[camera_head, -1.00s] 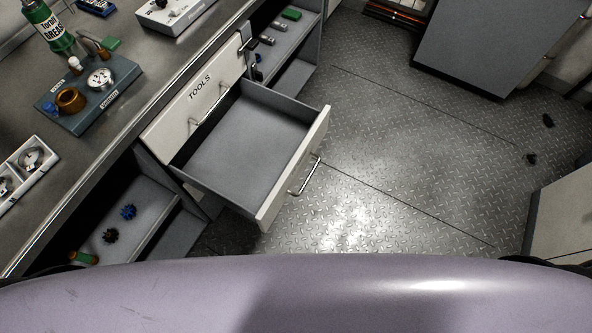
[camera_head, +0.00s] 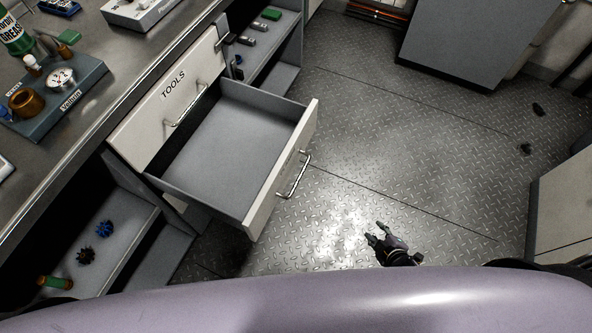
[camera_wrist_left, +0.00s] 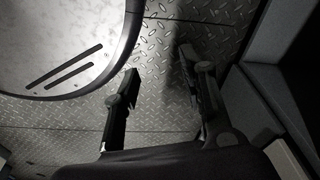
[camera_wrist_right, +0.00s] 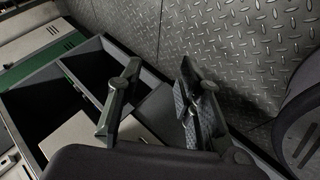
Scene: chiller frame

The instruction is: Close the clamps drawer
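An open, empty grey drawer (camera_head: 228,150) with a cream front (camera_head: 284,166) and a metal bar handle (camera_head: 294,175) sticks out of the workbench, below a shut drawer front marked TOOLS (camera_head: 165,100). No label is readable on the open drawer's front. My right gripper (camera_head: 374,232) is over the floor, in front of the drawer and to the right of its handle, touching nothing. Its fingers are apart and empty in the right wrist view (camera_wrist_right: 160,63). My left gripper (camera_wrist_left: 160,60) is open and empty over the floor. It is hidden in the head view.
The benchtop (camera_head: 110,75) holds a grease bottle (camera_head: 16,38) and a blue-grey gauge block (camera_head: 75,98). Open shelves (camera_head: 120,215) flank the drawer. Metal floor (camera_head: 400,130) is clear before it. A grey cabinet (camera_head: 465,40) stands at the back right.

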